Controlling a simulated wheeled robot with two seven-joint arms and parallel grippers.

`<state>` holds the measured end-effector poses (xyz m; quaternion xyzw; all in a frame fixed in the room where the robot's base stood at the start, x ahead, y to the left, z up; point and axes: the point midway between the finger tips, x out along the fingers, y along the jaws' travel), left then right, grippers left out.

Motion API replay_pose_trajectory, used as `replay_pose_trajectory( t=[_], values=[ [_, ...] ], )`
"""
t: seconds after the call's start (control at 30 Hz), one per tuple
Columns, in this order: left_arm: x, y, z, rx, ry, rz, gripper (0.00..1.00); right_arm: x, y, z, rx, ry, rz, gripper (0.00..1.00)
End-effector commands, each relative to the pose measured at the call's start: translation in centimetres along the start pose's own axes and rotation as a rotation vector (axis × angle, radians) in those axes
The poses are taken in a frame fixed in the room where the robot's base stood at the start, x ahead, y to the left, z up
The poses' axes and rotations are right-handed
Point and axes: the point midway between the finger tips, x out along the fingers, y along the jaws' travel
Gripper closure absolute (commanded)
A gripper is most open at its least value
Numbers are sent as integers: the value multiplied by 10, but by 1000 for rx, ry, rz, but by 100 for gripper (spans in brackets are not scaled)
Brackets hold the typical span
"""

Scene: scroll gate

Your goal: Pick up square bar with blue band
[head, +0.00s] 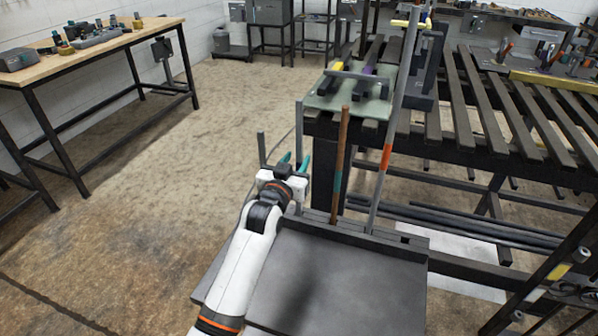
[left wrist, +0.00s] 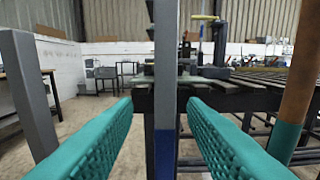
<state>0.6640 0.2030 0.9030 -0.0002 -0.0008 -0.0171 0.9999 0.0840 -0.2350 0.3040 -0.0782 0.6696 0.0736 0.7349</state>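The square bar with the blue band (left wrist: 166,60) stands upright in the left wrist view, grey, its dark blue band low down. In the head view I take it to be the grey bar (head: 299,118) beside my gripper; no blue band shows there. My left gripper (head: 293,160) is open, its teal fingers either side of the bar in the left wrist view (left wrist: 160,103). Gaps show on both sides. I cannot tell whether the bar is between the tips or just beyond them. My right gripper is not in view.
A brown rod with a teal band (head: 341,150) and a grey rod with an orange band (head: 386,155) stand to the right. A short grey post (head: 262,148) stands left. A dark tray (head: 340,285) lies below; a slatted bench (head: 490,100) stands at right.

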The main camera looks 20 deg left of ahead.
Motion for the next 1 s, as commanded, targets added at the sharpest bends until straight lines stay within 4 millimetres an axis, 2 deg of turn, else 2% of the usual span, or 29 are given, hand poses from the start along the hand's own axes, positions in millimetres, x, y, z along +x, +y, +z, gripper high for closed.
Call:
replay_pose_trajectory(
  t=[0.2,0.53,0.57,0.7,0.8,1.0],
  values=[
    [30,-4,0,-1,0,0,62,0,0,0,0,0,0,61],
    [37,-3,-1,0,1,0,62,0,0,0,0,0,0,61],
    [37,-3,-1,0,1,0,63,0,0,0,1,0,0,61],
    [37,-3,-1,0,1,0,86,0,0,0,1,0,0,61],
    [37,-3,-1,0,1,0,100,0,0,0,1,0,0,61],
    [37,-3,2,0,-6,0,100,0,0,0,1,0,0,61]
  ],
)
